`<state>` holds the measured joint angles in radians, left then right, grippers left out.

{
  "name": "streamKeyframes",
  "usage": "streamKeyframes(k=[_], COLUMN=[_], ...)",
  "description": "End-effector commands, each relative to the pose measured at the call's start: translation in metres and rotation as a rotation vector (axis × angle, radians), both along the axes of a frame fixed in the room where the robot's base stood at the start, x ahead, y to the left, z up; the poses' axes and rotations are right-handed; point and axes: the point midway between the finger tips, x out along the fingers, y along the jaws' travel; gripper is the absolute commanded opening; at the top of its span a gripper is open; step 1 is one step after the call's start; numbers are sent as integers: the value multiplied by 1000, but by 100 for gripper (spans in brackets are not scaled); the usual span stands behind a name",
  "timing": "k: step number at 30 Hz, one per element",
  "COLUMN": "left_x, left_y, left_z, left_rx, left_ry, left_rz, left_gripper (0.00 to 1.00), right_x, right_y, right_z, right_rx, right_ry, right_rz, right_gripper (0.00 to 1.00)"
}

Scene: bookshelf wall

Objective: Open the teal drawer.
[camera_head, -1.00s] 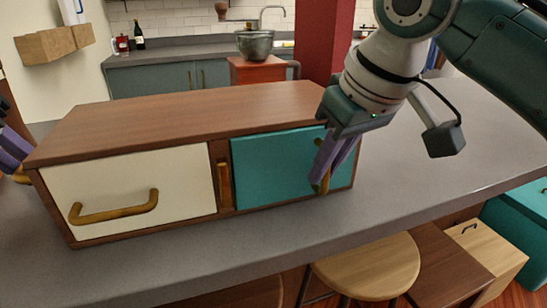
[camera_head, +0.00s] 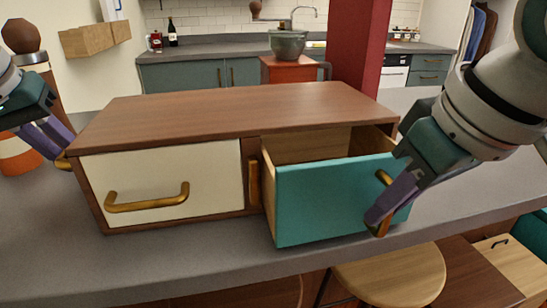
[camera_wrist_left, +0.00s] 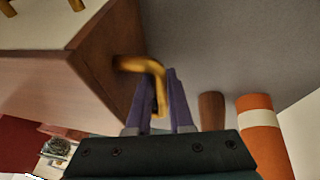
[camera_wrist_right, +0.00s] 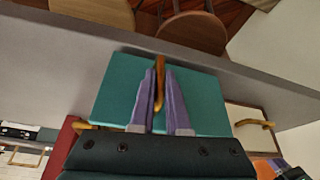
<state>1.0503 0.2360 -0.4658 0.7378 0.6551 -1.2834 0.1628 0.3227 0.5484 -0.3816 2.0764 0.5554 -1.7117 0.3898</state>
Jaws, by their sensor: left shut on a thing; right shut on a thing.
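The teal drawer (camera_head: 330,200) is pulled out of the right half of a brown wooden cabinet (camera_head: 225,108), and its pale inside shows. My right gripper (camera_head: 380,215) is shut on the drawer's gold handle (camera_head: 383,178); in the right wrist view the purple fingers hold the handle (camera_wrist_right: 159,85). My left gripper (camera_head: 62,150) is at the cabinet's left side. In the left wrist view its fingers are shut on a gold side handle (camera_wrist_left: 150,68) of the cabinet.
The cabinet stands on a grey counter (camera_head: 200,260). Its cream front (camera_head: 160,170) with a gold handle is closed. An orange and white object (camera_head: 18,155) stands at the far left. Stools (camera_head: 390,275) are below the counter's front edge.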

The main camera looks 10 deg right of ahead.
Motion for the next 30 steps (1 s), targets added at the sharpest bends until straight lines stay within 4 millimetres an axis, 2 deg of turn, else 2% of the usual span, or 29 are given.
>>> streamKeyframes(k=[1,12,27,28,30], left_x=[0,0,0,0,0], left_y=[5,6,6,6,6], left_z=[-2,-2,-1,-1,-1], left_rx=[9,10,10,10,10], left_ry=[3,3,3,3,2], left_rz=[8,8,9,9,8], left_gripper=[0,0,0,0,0], right_x=[-7,-31,-35,-35,-35], right_y=[-6,-7,-7,-7,-6], right_z=[-6,-6,-5,-5,-5], right_rx=[-17,-19,-19,-19,-17], right_ry=[21,22,19,19,18], right_rz=[-9,-11,-12,-12,-11], right_gripper=[0,0,0,17,25])
